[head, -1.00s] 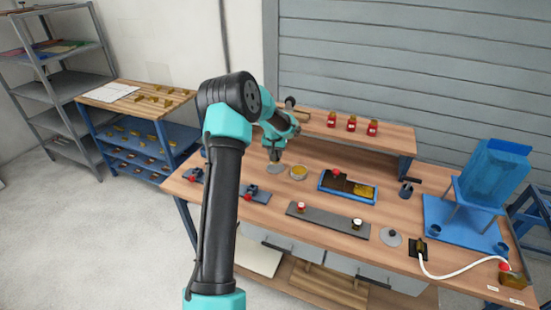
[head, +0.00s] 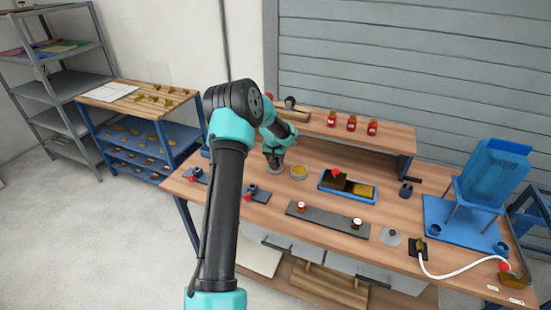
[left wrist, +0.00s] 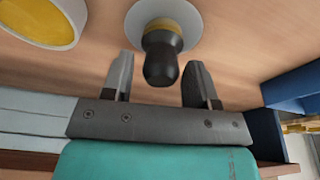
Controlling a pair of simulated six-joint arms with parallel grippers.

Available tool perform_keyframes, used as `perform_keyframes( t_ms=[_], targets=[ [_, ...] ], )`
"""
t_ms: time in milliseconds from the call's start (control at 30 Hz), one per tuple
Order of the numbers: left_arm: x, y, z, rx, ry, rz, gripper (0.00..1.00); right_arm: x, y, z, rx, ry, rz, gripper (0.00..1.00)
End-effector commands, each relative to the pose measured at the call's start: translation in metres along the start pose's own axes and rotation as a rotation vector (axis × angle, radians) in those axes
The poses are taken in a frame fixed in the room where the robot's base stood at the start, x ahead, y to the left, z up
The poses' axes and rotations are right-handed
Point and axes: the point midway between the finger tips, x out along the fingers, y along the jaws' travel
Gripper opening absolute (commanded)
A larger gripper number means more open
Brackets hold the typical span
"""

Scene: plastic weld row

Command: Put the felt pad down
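A pale round disc with a yellow band and a black knob, which I take for the felt pad (left wrist: 187,20), lies flat on the wooden bench. In the head view the felt pad (head: 275,174) is mostly hidden under my left gripper (head: 274,162). In the left wrist view my left gripper (left wrist: 159,70) is open. Its two fingers stand on either side of the black knob (left wrist: 161,62), with a gap on both sides, not gripping it. My right gripper is not in view.
A round bowl with yellow contents (head: 299,172) stands just right of the gripper. A raised shelf (head: 345,130) runs behind.

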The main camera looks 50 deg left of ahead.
Motion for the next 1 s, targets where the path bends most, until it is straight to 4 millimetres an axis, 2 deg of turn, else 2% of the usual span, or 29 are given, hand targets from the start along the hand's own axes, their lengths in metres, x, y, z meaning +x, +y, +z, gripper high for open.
perform_keyframes(
  t_ms=[267, 467, 667, 1000],
  targets=[
    [-0.001, 0.0, 0.0, 0.0, 0.0, 0.0, 0.57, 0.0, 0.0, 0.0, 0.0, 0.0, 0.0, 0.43],
    [-0.011, 0.0, -0.001, 0.0, 0.001, -0.001, 0.57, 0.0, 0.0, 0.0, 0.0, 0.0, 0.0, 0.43],
    [-0.041, 0.0, -0.002, -0.001, 0.003, 0.0, 0.57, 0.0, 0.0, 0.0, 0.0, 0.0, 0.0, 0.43],
    [-0.103, 0.0, -0.001, 0.0, 0.003, 0.0, 0.57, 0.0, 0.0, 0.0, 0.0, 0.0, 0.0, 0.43]
  ],
)
